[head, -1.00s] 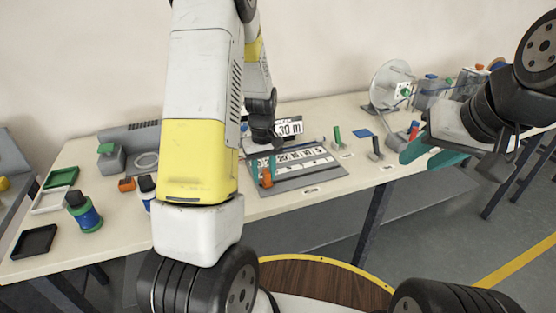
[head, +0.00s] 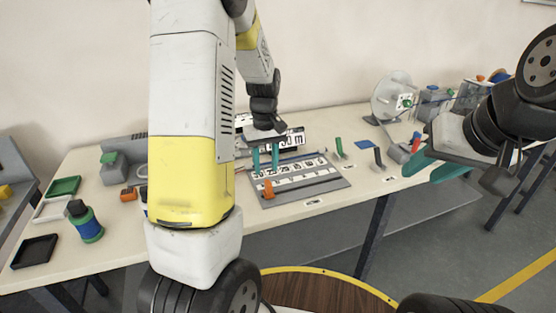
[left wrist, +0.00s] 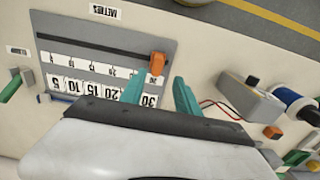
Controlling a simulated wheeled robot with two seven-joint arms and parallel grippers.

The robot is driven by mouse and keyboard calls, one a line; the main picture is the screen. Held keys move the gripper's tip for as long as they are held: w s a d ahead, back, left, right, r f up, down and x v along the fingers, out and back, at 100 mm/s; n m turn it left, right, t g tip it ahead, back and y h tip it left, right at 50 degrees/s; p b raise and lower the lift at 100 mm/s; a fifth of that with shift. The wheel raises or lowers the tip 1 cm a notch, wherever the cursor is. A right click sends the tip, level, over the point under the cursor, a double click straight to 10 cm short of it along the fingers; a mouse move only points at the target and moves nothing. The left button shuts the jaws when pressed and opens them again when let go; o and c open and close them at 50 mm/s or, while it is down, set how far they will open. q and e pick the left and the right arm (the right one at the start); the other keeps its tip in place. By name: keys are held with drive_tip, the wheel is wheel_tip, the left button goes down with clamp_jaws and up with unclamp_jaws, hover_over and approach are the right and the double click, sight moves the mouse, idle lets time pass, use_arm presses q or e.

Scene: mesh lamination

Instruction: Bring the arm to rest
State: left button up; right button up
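My left gripper (head: 265,160) is above the back part of a grey board with number strips (head: 330,180). Its two teal fingers are apart with nothing between them; the left wrist view also shows this gripper (left wrist: 158,82) open. An orange piece (head: 268,188) stands on the board near its front left corner, and it shows just beyond the fingertips in the left wrist view (left wrist: 157,63). My right gripper (head: 434,166) is at the right, its teal fingers apart and empty, over the table's front right part. My left arm hides part of the table.
The table (head: 120,240) holds a green-and-blue spool (head: 85,222), green, white and black trays (head: 34,251) at the left. A green-handled tool (head: 340,148) and a dark-handled tool (head: 378,158) stand right of the board. A white disc reel (head: 392,97) stands at the back right.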

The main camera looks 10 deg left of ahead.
use_arm(q)
drive_tip(key=shift+r, duration=0.1)
drive_tip(key=s+d+r+m+t+h, duration=0.1)
drive_tip(key=s+d+r+m+t, duration=0.2)
drive_tip(key=s+r, duration=0.6)
drive_tip(key=s+d+r+m+t+h, duration=0.1)
drive_tip(key=s+d+r+m+t, duration=0.2)
drive_tip(key=s+r, duration=0.6)
drive_tip(key=s+m, duration=0.1)
drive_tip(key=s, duration=0.1)
drive_tip(key=shift+s+d+r, duration=0.2)
drive_tip(key=shift+s+r, duration=0.1)
drive_tip(key=shift+s, duration=0.05)
